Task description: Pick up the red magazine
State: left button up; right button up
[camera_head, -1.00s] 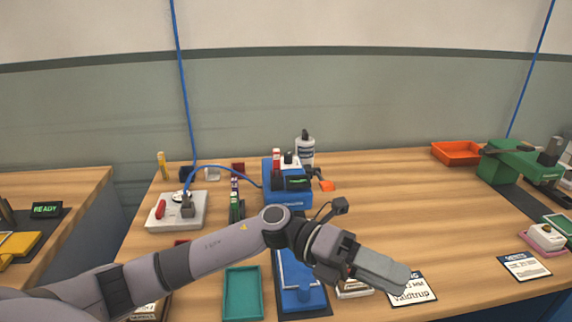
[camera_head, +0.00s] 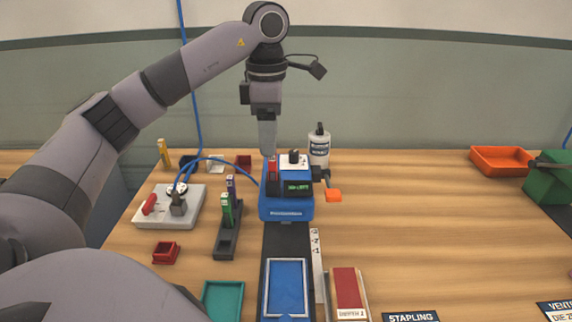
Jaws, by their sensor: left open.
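The red magazine (camera_head: 272,170) stands upright at the left side of the blue machine (camera_head: 287,207), which has a green-lit display. My left gripper (camera_head: 268,152) points straight down right above the red magazine, its fingertips at or just over the magazine's top. The jaws are seen edge-on, open, and hide part of the magazine's upper end. I cannot tell whether they touch it. My right gripper is not in view.
A dark rack (camera_head: 228,243) with green and purple magazines stands left of the machine. Behind it is a white bottle (camera_head: 319,148). An orange lever end (camera_head: 333,195) sticks out right. A grey box (camera_head: 168,207) with blue cable stands left. The table's right middle is clear.

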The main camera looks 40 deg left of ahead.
aim_at(272, 160)
pick_arm(q)
jog(key=shift+w+f, duration=0.1)
jog(key=shift+w, duration=0.45)
jog(key=shift+f, duration=0.95)
jog(key=f, duration=0.5)
jog(key=shift+w+a, duration=0.15)
jog(key=shift+a, duration=0.2)
grip_shut()
